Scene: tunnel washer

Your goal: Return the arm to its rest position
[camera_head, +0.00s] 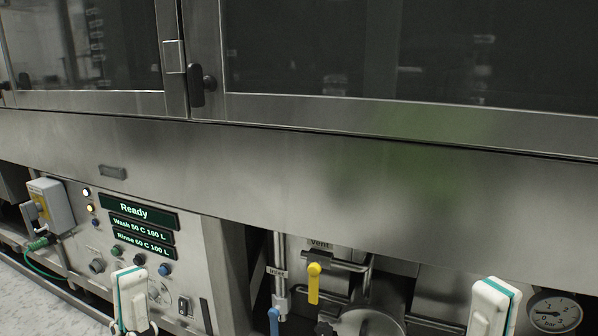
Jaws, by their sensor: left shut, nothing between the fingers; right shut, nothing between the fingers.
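My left gripper (131,298), white with a teal stripe, shows at the bottom edge left of centre, in front of the lower part of the control panel (190,262). It is shut and empty. My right gripper (493,305), also white and teal, shows at the bottom right, just left of a round pressure gauge (554,312). It is shut and empty. Both are cut off by the bottom edge of the view. I cannot tell how far either is from the machine.
The washer's steel front (300,170) spans the view, with dark windowed doors (400,50) above. The panel display (136,213) reads "Ready". A yellow-handled valve (313,283) and a blue handle (273,320) sit between the grippers. A grey switch box (55,205) is at left.

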